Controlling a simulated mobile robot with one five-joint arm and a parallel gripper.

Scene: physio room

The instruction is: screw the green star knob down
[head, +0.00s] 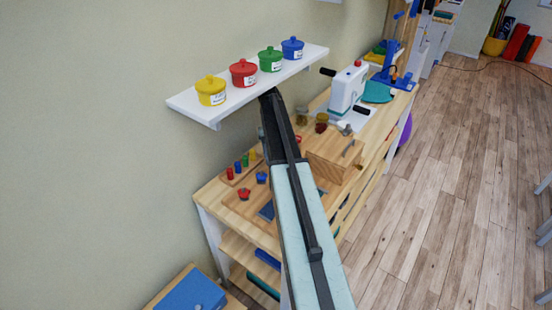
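A wooden board (232,206) lies on the wooden bench (210,193) in the head view, left of my arm. A red knob (244,194) and a blue knob (262,178) stand on it. I cannot make out a green star knob; my arm covers part of the bench beside these knobs. My arm reaches up the picture across the bench, its dark far end just below the white shelf. My gripper (270,94) is at or near that end, small and dark; its fingers cannot be made out. I see nothing held there.
The wall shelf (188,103) carries yellow, red, green and blue lidded pots. A peg rack (233,181) with coloured pegs lies by the wall. A wooden box (333,156) stands right of my arm, with a white cranked machine (348,90) farther back.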

